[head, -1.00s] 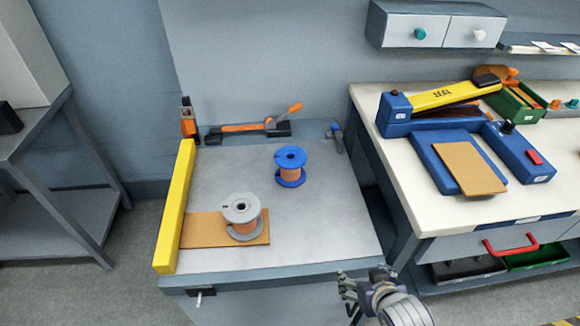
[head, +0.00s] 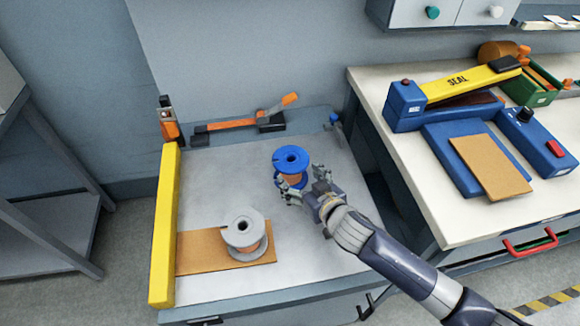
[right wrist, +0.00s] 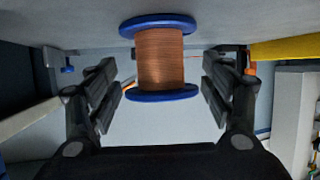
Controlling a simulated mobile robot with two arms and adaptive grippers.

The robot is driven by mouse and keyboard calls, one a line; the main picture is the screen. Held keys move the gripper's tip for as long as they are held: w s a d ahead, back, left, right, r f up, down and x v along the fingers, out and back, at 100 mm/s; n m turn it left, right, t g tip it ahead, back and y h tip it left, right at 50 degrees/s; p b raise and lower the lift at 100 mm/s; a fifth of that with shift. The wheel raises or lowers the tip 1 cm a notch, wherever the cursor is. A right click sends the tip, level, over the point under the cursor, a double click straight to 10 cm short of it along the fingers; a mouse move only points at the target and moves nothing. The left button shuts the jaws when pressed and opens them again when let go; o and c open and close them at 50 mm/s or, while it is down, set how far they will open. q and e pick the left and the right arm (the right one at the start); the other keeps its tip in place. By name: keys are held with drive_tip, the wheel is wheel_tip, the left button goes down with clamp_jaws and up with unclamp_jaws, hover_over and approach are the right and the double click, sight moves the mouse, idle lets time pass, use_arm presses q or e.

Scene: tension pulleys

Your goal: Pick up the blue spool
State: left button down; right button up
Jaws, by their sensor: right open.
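The blue spool (head: 291,160) stands upright on the grey worktop, with blue flanges and copper wire wound between them. My right gripper (head: 305,180) is open at the near side of the spool. In the right wrist view the spool (right wrist: 160,60) shows between and just beyond the two open fingers (right wrist: 162,90), with a gap on each side. My fingers do not visibly touch it. My left gripper does not show.
A grey spool (head: 244,235) with copper wire stands on a brown board (head: 200,252) to the left. A yellow bar (head: 165,225) edges the worktop (head: 215,180). An orange-handled tool (head: 240,124) lies at the back. A bench (head: 455,215) with a blue and yellow sealer (head: 440,100) stands right.

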drive_tip(key=shift+w+a+f, duration=0.15)
drive_tip(key=shift+w+a, duration=0.05)
drive_tip(key=shift+w, duration=0.2)
drive_tip(key=shift+w+a+f, duration=0.1)
drive_tip(key=shift+w, duration=0.05)
drive_tip(key=shift+w+a+f, duration=0.1)
drive_tip(key=shift+w+f, duration=0.05)
drive_tip(key=shift+w, duration=0.1)
drive_tip(key=x, duration=0.4)
drive_tip(key=shift+w, duration=0.15)
drive_tip(key=shift+w+a+f, duration=0.1)
drive_tip(key=shift+w+a, duration=0.05)
drive_tip(key=c, duration=1.7)
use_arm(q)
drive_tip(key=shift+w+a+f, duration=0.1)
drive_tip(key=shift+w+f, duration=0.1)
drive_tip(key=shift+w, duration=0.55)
